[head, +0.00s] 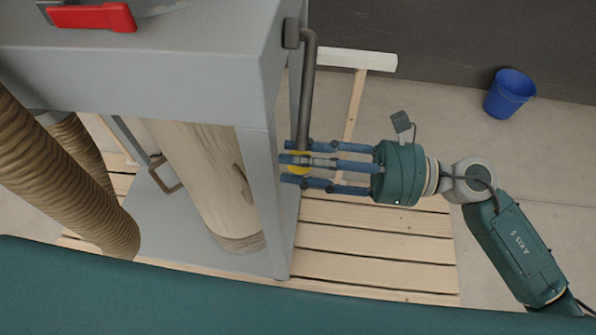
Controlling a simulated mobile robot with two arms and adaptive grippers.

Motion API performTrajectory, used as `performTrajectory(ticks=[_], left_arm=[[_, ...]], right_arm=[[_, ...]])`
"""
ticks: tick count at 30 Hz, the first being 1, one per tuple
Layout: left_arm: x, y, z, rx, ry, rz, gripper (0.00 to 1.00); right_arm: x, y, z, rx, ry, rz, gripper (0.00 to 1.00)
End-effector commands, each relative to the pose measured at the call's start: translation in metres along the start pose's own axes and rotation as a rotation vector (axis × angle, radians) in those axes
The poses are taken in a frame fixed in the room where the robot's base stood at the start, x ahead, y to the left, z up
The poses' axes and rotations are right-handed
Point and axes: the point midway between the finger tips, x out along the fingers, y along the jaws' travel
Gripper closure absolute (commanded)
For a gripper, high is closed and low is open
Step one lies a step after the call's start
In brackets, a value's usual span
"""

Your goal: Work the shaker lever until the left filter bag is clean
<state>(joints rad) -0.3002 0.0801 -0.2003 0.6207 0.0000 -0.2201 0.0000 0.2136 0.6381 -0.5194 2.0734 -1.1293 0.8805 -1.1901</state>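The shaker lever (308,85) is a bent dark grey rod on the right side of the grey housing. It hangs down to a yellow knob (300,168). My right gripper (290,163) comes in from the right with its blue fingers around the knob. The middle finger crosses in front of it, so whether the fingers press on it cannot be told. One cream filter bag (190,160) shows inside the frame, with darker brownish patches on its right side and lower end. Its top is hidden by the housing. Whether it is the left bag cannot be told. My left gripper is out of view.
The grey housing (200,60) stands on a slatted wooden pallet (370,240). A red handle (92,18) lies on its top. Ribbed brown hoses (70,170) run along the left. A blue bucket (509,92) stands on the open floor at right.

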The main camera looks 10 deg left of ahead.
Motion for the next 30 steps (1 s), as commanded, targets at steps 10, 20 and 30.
performTrajectory(ticks=[10,20,30], left_arm=[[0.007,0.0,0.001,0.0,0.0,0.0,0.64],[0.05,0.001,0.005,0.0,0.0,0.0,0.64],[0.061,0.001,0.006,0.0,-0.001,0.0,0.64]], right_arm=[[0.0,-0.004,-0.004,0.0,0.0,0.002,0.64],[0.0,-0.036,-0.033,-0.003,-0.001,0.0,0.64],[0.0,-0.052,-0.036,-0.001,-0.001,0.001,0.64]])
